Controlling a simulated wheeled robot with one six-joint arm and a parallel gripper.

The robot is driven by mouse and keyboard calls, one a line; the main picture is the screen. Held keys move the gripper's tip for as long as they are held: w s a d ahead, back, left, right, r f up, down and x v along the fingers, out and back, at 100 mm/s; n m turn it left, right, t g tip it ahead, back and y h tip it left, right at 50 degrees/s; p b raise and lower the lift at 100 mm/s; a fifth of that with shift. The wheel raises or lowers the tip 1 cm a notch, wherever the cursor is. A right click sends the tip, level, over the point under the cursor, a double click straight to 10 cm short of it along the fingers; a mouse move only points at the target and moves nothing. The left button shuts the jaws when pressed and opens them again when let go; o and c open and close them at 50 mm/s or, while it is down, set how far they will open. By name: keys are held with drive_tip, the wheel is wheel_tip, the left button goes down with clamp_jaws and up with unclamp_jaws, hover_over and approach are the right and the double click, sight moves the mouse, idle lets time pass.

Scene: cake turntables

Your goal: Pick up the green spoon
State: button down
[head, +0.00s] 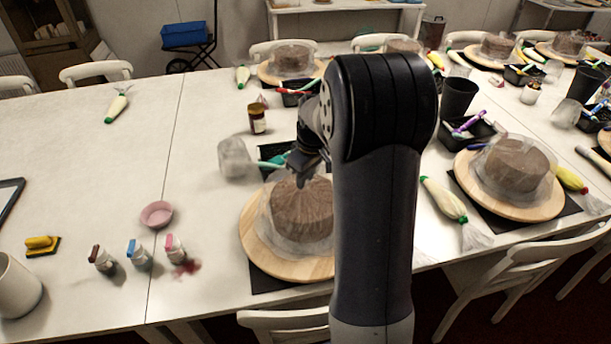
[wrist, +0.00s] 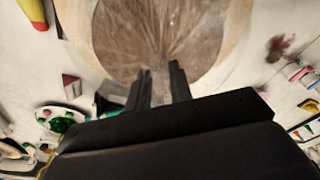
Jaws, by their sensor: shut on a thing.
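The green spoon (head: 270,163) shows in the head view as a teal-green strip at the black tray (head: 268,153), behind the near wrapped cake. My gripper (head: 306,160) is at its right end, above the back edge of that cake. In the wrist view the fingers of my gripper (wrist: 160,84) stand a little apart, with the cake beyond them. A small teal piece (wrist: 110,114) shows left of the fingers. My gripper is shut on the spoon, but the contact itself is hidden.
The wrapped cake (head: 302,208) stands on a wooden turntable (head: 258,250) just in front. A clear cup (head: 235,158) lies left of the tray and a brown jar (head: 257,118) stands behind. A pink bowl (head: 157,214) and small bottles stand left. The left table is mostly clear.

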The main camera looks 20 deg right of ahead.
drive_tip(key=shift+f+b, duration=0.5)
drive_tip(key=shift+f, duration=0.15)
drive_tip(key=c, duration=1.3)
unclamp_jaws()
drive_tip(key=shift+o, duration=0.2)
drive_tip(key=shift+r, duration=0.1)
drive_tip(key=shift+r+p, duration=0.45)
drive_tip(key=shift+r, duration=0.05)
wheel_tip(320, 180, up, 12)
drive_tip(key=s, duration=0.1)
drive_tip(key=shift+s+d, duration=0.3)
drive_tip(key=shift+d, duration=0.1)
